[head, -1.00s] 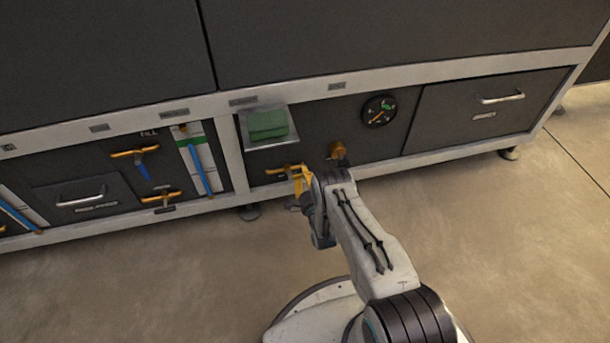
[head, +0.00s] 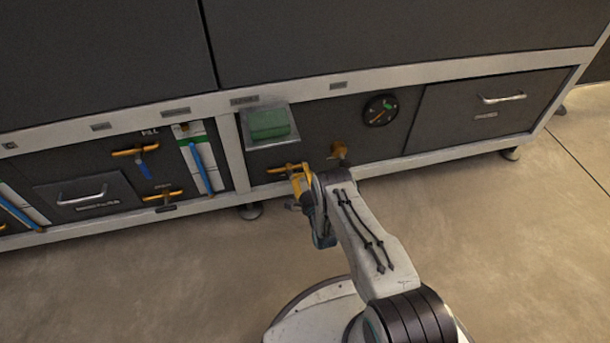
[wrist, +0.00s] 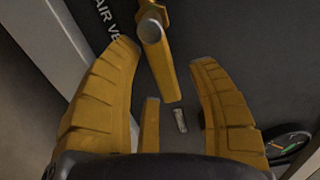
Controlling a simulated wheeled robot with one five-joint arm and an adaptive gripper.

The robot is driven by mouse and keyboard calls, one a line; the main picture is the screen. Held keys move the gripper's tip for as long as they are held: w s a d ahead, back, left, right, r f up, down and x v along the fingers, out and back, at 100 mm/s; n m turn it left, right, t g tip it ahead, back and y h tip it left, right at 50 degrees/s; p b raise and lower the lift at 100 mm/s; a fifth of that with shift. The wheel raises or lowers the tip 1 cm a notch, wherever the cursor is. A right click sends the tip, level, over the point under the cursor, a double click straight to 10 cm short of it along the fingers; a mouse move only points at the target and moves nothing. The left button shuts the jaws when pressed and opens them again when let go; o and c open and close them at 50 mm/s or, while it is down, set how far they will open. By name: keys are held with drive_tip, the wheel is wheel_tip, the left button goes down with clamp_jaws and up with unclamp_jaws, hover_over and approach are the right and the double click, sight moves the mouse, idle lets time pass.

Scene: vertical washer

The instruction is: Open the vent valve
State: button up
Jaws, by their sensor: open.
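The vent valve's yellow handle (head: 277,170) is low on the dark panel, beneath the green block, partly hidden behind my gripper. In the wrist view the handle (wrist: 157,58) is a yellow bar reaching down between my fingers, beside a label reading "AIR VE". My gripper (wrist: 165,56) is open, with one yellow finger left of the bar and one right of it. A gap shows on both sides, and I cannot tell of any contact. In the head view my gripper (head: 299,180) is in front of the handle, near the bottom edge of the panel.
A green block (head: 269,124) sits on a small tray above the valve. A brass fitting (head: 338,151) and a round gauge (head: 380,110) are to the right. Other yellow handles (head: 135,152) are on the left panel. The floor in front is clear.

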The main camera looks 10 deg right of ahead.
drive_tip(key=shift+s, duration=0.1)
drive_tip(key=s, duration=0.7)
drive_tip(key=shift+s, duration=0.15)
idle(0.6)
